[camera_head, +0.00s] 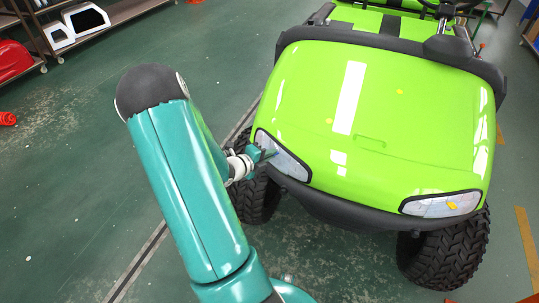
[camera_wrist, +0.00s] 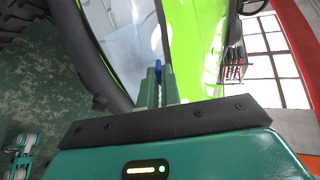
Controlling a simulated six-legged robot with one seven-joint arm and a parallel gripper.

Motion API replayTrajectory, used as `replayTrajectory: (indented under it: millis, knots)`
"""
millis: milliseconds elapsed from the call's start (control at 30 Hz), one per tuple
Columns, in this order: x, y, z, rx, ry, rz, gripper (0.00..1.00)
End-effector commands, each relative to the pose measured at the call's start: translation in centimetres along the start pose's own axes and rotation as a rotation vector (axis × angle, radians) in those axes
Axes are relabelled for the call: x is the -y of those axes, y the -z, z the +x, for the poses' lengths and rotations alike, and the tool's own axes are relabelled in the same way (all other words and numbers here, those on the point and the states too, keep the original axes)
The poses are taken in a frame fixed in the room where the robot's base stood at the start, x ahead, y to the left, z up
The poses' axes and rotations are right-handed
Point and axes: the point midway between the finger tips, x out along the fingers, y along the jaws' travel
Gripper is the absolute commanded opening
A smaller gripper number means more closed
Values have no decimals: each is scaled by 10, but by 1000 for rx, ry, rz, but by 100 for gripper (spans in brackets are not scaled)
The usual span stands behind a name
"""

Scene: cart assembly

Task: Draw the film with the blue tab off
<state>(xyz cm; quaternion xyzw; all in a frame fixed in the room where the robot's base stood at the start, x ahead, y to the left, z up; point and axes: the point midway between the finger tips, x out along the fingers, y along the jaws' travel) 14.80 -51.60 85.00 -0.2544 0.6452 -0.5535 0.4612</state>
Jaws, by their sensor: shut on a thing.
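The green cart (camera_head: 400,150) faces me with a headlight at each front corner. The film lies over the headlight on the picture's left (camera_head: 290,160); its pale, see-through surface also shows in the wrist view (camera_wrist: 125,40). My gripper (camera_head: 269,154) is at that headlight's upper edge. In the wrist view my gripper (camera_wrist: 159,80) is shut on the blue tab (camera_wrist: 157,66), whose tip shows at the fingertips. The rest of the tab is hidden by the fingers. I cannot tell whether any of the film has lifted.
The other headlight (camera_head: 430,206) carries a yellow spot, and more yellow spots (camera_head: 400,92) sit on the hood. A black bumper (camera_head: 340,212) and tyre (camera_head: 257,198) lie close to my arm. Shelves (camera_head: 75,25) stand far left; the floor between is open.

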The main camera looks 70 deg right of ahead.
Motion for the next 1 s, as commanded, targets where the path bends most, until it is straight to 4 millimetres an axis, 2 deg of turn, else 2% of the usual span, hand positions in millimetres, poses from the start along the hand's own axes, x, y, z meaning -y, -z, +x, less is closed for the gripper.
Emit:
replayTrajectory:
  millis: [1000]
  knots:
    - [17,9,-29,-1,0,0,0]
